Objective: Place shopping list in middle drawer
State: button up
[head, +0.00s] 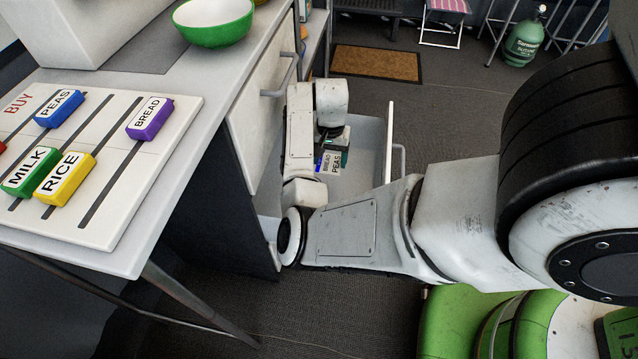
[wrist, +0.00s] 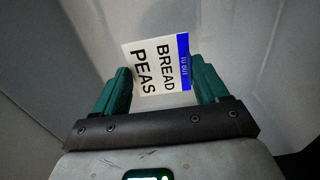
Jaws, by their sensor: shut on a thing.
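The shopping list (wrist: 157,64) is a small white card with a blue strip and the words BREAD and PEAS. My gripper (wrist: 160,88) has green fingers, one on each side of the card, and is shut on it. In the head view the list (head: 329,163) shows below my gripper (head: 334,150), partly covered by my arm. The list is inside or just over an open drawer (head: 368,140) with pale walls, pulled out from the cabinet. My arm hides much of the drawer, and I cannot tell whether the card touches its bottom.
A closed drawer front with a metal handle (head: 280,82) is above the open one. A counter at the left holds a sliding board (head: 120,205) with coloured word blocks and a green bowl (head: 214,24). A brown mat (head: 376,64) and a green gas bottle (head: 524,42) are behind.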

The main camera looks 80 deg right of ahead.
aim_at(328, 183)
notch_tip(328, 183, down, 9)
jog(key=b, duration=0.4)
jog(key=shift+r, duration=0.1)
jog(key=o, duration=1)
jog(key=shift+r+p, duration=1.95)
jog(key=shift+r, duration=1.8)
